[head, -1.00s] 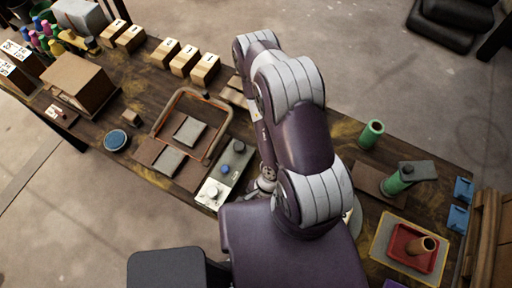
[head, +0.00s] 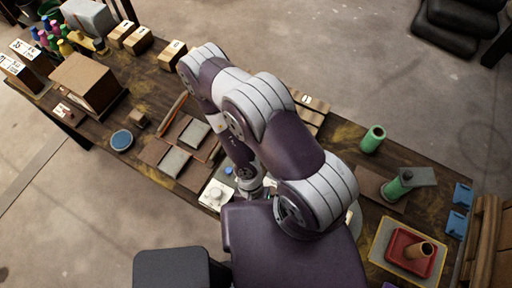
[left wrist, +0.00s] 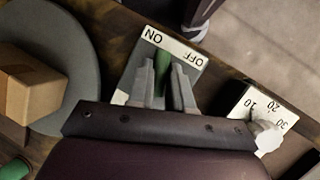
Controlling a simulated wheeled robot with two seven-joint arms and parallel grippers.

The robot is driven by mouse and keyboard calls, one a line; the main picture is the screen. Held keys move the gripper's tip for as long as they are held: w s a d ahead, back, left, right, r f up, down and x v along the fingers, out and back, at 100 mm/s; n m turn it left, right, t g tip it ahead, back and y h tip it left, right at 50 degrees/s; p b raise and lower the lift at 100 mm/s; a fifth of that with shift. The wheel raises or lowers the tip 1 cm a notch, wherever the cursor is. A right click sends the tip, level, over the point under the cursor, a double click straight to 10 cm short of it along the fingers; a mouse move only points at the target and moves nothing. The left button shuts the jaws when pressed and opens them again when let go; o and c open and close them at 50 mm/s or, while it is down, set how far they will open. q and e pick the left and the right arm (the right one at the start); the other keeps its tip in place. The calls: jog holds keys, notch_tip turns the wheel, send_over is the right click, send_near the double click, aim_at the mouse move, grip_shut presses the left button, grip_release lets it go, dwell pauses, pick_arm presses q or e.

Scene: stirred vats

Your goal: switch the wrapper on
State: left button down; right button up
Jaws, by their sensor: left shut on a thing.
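In the left wrist view a switch plate (left wrist: 188,52) carries the words ON and OFF, upside down in the picture. A green lever (left wrist: 163,62) stands on it, nearer the ON word. My left gripper (left wrist: 165,82) has its fingers on either side of the lever and is shut on it. The fingers hide the lever's lower part. A grey round disc (left wrist: 82,52) bears a brown box (left wrist: 28,85), left of the plate. My right gripper is in neither view.
A white dial box (left wrist: 275,112) with numbers stands right of the switch; it also shows in the head view (head: 211,202). Grey pads (head: 193,133), a blue round dish (head: 121,140), green cylinders (head: 373,139) and a red tray (head: 398,258) lie around the table.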

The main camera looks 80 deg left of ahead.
pick_arm(q)
jog(key=shift+d+n+t, duration=0.1)
jog(key=shift+n+t, duration=0.4)
jog(key=shift+n, duration=0.6)
jog(key=c, duration=1.3)
grip_release()
jog(key=shift+c, duration=0.2)
